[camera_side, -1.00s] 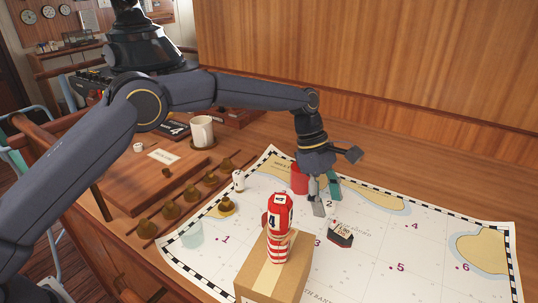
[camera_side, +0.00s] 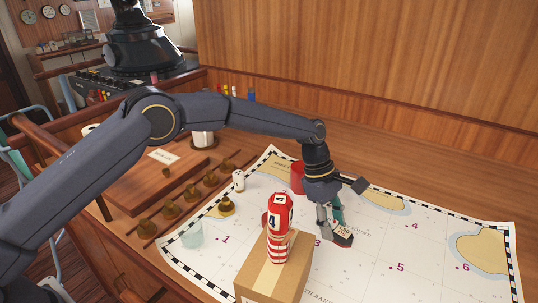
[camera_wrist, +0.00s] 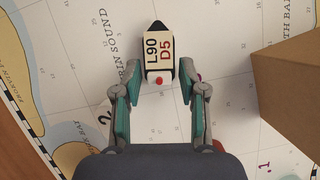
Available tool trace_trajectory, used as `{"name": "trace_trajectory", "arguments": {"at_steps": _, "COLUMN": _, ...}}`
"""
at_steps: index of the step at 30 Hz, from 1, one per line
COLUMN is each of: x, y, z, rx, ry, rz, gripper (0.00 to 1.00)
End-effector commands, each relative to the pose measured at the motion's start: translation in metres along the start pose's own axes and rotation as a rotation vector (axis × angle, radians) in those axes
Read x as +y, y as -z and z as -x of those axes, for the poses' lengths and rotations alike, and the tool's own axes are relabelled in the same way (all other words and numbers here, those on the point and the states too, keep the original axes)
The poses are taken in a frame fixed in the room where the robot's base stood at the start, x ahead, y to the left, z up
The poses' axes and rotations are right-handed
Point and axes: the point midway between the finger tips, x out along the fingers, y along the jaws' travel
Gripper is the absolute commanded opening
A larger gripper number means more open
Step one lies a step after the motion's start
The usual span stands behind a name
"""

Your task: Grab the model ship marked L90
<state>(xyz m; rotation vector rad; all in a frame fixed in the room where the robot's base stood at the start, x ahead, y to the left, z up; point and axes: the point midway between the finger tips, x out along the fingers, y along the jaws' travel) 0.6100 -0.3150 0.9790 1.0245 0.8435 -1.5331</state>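The model ship (camera_side: 343,238) has a dark hull and a cream top, and it sits on the chart. In the wrist view the ship (camera_wrist: 158,50) reads "L90" and "D5", with a small red spot at its near end. My gripper (camera_side: 332,228) is low over the chart at the ship, partly hiding it in the side view. In the wrist view my gripper (camera_wrist: 156,72) is open, its fingertips on either side of the ship's near part with gaps showing. Nothing is held.
A cardboard box (camera_side: 262,278) with a red-and-white striped lighthouse (camera_side: 279,235) on it stands in front. The box (camera_wrist: 290,85) is right of the ship in the wrist view. A red cylinder (camera_side: 298,178) stands behind my gripper. The chart's right side (camera_side: 430,250) is clear.

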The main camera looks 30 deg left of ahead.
Motion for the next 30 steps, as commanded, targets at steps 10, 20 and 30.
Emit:
{"name": "trace_trajectory", "arguments": {"at_steps": 10, "x": 0.0, "y": 0.0, "z": 0.0, "rx": 0.0, "ry": 0.0, "rz": 0.0, "gripper": 0.02}}
{"name": "trace_trajectory", "arguments": {"at_steps": 20, "x": 0.001, "y": -0.005, "z": 0.011, "rx": -0.001, "ry": -0.004, "rz": -0.001, "gripper": 0.02}}
{"name": "trace_trajectory", "arguments": {"at_steps": 30, "x": 0.001, "y": -0.031, "z": 0.073, "rx": -0.001, "ry": -0.004, "rz": -0.002, "gripper": 0.02}}
